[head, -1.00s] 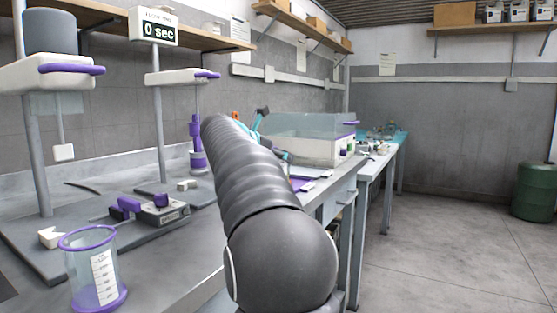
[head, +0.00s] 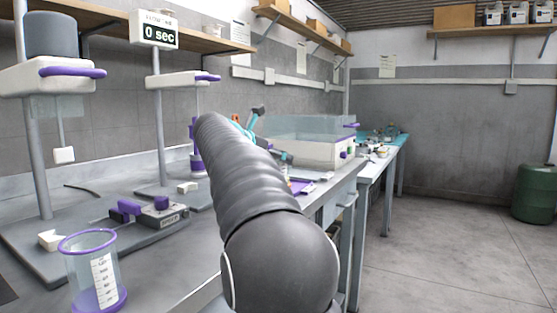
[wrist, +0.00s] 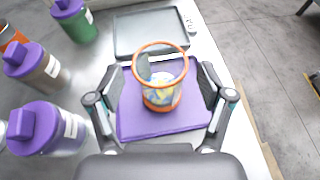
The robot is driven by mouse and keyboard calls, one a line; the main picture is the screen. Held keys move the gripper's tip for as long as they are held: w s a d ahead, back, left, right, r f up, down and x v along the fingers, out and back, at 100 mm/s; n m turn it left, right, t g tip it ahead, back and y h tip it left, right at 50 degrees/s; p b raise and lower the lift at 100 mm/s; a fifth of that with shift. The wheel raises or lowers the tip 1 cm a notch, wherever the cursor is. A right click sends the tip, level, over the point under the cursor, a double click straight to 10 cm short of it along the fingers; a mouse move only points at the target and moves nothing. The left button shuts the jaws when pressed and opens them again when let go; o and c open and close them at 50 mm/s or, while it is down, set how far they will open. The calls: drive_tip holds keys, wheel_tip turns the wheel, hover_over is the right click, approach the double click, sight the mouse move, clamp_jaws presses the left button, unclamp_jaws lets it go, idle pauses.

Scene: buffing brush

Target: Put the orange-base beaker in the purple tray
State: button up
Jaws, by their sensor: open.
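The orange-base beaker (wrist: 159,97), clear with an orange rim and yellow and blue contents, shows in the wrist view. It stands upright within the outline of the purple tray (wrist: 132,126). My gripper (wrist: 160,84) is open, with one finger on each side of the beaker and a gap to each side. In the head view my arm hides the beaker and most of my gripper. A small part of the purple tray (head: 300,186) shows to the right of my arm.
Purple-capped bottles (wrist: 50,127) stand left of the tray in the wrist view. A grey scale (wrist: 150,33) lies beyond it. In the head view a purple-rimmed beaker (head: 92,270) stands at the front left, and a clear tank (head: 305,138) stands farther back.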

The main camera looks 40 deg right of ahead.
drive_tip(key=v, duration=1)
idle(0.4)
